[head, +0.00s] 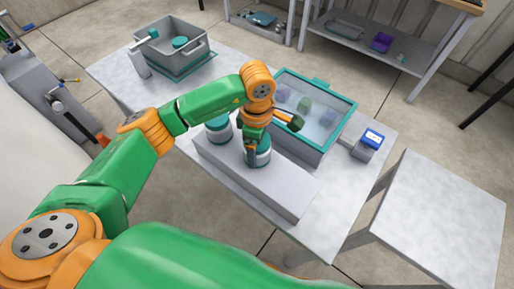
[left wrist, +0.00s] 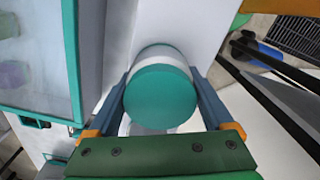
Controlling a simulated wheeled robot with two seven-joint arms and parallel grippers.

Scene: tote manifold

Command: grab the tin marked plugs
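A white tin with a teal lid (head: 263,153) stands on a long pale block (head: 290,193) on the table. My left gripper (head: 251,157) is at this tin, pointing down. In the left wrist view the teal lid (left wrist: 160,97) lies between the two fingers, one on each side and very close. I cannot tell whether they press on it. A second white tin with a teal lid (head: 218,130) stands on the block to the left. No lettering is readable on either tin, so I cannot tell which is marked plugs. My right gripper is not in view.
A teal-rimmed clear-topped bin (head: 336,133) with coloured blocks inside stands behind the block. A grey tote (head: 196,61) with a teal-topped thing is at the back left. A small device with a blue screen (head: 368,144) is at the right. A bare side table (head: 440,210) is further right.

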